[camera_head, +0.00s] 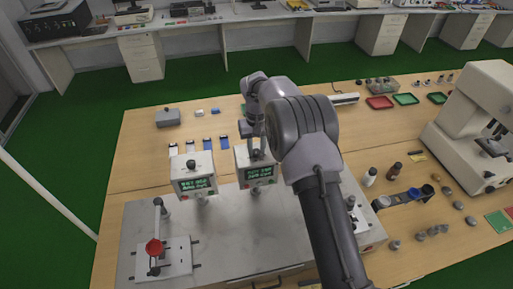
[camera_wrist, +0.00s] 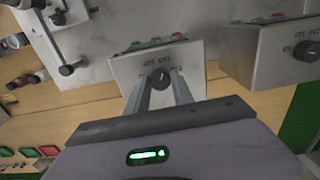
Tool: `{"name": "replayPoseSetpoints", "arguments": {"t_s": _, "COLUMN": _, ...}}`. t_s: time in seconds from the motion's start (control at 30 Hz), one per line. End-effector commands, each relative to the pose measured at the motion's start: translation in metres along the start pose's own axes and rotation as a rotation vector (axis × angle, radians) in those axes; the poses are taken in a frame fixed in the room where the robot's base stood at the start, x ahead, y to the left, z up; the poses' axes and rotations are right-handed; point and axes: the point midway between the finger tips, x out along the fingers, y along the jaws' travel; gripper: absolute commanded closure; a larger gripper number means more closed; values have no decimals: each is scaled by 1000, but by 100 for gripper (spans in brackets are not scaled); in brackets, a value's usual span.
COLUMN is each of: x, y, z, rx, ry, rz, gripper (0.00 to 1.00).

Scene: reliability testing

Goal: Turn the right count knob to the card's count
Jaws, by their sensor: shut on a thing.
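My gripper (camera_head: 257,152) is at the right one of two grey counter boxes. In the wrist view its fingers (camera_wrist: 161,88) are shut on the black right count knob (camera_wrist: 160,77), one finger on each side. The right counter box (camera_head: 256,176) has a green lit display, too small to read surely. In the wrist view the box (camera_wrist: 125,68) has small printed numbers around the knob, appearing upside down. I cannot tell which item is the card.
The left counter box (camera_head: 195,187) stands close beside, with its own black knob (camera_head: 191,163). Several blue-and-white strips lie behind the boxes. A white microscope (camera_head: 476,130) and small bottles stand at right.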

Motion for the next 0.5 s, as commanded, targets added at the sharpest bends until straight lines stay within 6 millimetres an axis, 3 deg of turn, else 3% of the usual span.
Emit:
{"name": "replayPoseSetpoints", "arguments": {"t_s": 0.33, "x": -2, "y": 0, "z": -2, "rx": -2, "ry": 5, "rz": 0, "gripper": 100}}
{"name": "replayPoseSetpoints", "arguments": {"t_s": 0.37, "x": -2, "y": 0, "z": -2, "rx": -2, "ry": 5, "rz": 0, "gripper": 68}}
{"name": "replayPoseSetpoints", "arguments": {"t_s": 0.43, "x": -2, "y": 0, "z": -1, "rx": -2, "ry": 4, "rz": 0, "gripper": 54}}
{"name": "replayPoseSetpoints", "arguments": {"t_s": 0.5, "x": -1, "y": 0, "z": -1, "rx": -2, "ry": 4, "rz": 0, "gripper": 50}}
